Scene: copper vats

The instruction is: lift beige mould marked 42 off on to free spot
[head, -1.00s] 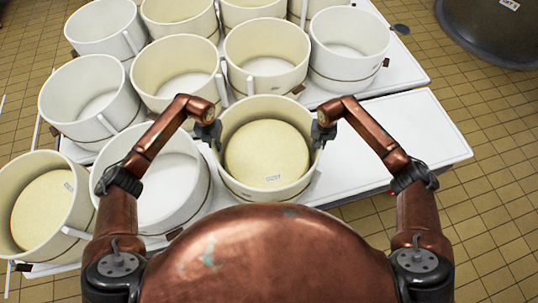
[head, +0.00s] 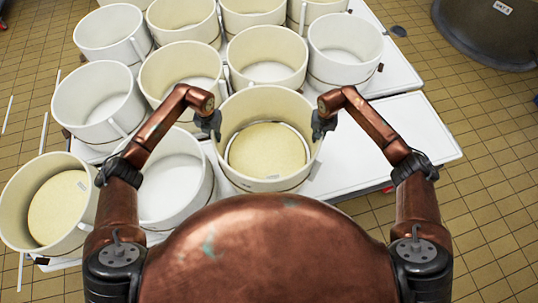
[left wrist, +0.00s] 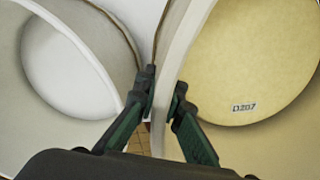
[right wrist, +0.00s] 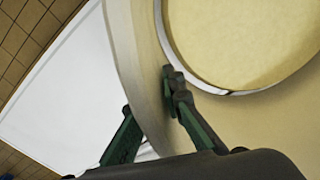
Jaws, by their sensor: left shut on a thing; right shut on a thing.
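A round beige mould (head: 232,121) is held between my two grippers in the head view, near the table's front. A pale yellow disc (head: 267,150) shows inside it, with a thin white crescent between disc and wall. My left gripper (head: 211,126) is shut on the mould's left wall; the left wrist view shows the fingers (left wrist: 163,97) across that wall. My right gripper (head: 321,124) is shut on its right wall, also in the right wrist view (right wrist: 150,110). I cannot read a 42. A small label (left wrist: 243,107) lies on the disc.
A white mould (head: 172,185) stands close on the left, and a beige mould with a yellow disc (head: 22,195) at far left. Several moulds stand behind, including a white one (head: 346,45). The white table top (head: 400,135) is bare on the right. A dark vat (head: 490,30) stands back right.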

